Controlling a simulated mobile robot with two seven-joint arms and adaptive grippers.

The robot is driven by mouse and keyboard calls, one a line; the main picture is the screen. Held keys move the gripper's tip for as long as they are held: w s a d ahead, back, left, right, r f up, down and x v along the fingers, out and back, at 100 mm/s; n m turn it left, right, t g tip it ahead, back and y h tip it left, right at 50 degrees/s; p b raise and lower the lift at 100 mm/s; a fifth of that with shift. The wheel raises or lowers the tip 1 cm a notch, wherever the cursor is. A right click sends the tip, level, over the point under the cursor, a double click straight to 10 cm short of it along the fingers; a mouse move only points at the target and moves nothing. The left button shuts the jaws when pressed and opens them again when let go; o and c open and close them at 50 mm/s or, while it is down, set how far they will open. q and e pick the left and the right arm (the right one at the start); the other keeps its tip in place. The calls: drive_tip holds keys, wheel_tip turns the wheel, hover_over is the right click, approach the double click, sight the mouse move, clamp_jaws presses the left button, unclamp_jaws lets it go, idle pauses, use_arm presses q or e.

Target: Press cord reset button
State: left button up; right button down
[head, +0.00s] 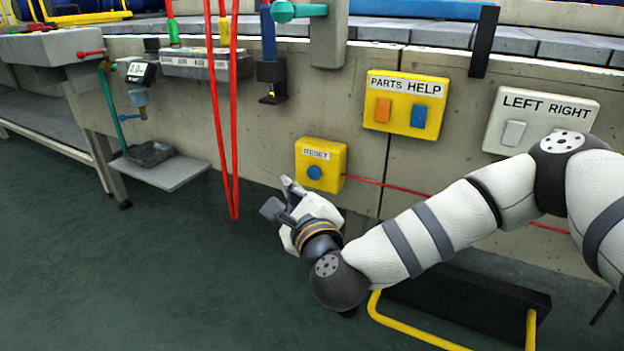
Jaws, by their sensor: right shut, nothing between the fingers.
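The cord reset button is a round blue button (314,173) on a yellow box labelled RESET (335,160), fixed low on the grey wall panel. A red cord (385,186) runs from the box's right side along the wall and passes behind my right arm. My right gripper (279,195) is shut and empty. In the picture it is just below and left of the yellow box, apart from the blue button. The button is in plain view, not covered by the gripper. My left gripper is not in view.
A yellow PARTS HELP box (408,104) and a white LEFT RIGHT switch box (540,120) are on the wall to the right. Red hanging cords (233,130) loop down left of the reset box. A yellow rail (410,335) stands low beneath my right arm.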

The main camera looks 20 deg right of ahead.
sight(314, 173)
drive_tip(key=shift+w+d, duration=1.25)
drive_tip(key=shift+d, duration=0.3)
drive_tip(key=shift+w+d, duration=0.25)
drive_tip(key=shift+d, duration=0.05)
idle(0.3)
drive_tip(key=shift+w+d, duration=0.25)
drive_tip(key=shift+d, duration=0.15)
idle(0.6)
drive_tip(key=shift+a, duration=0.1)
drive_tip(key=shift+s+a, duration=0.55)
drive_tip(key=shift+a, duration=0.05)
drive_tip(key=shift+a, duration=0.1)
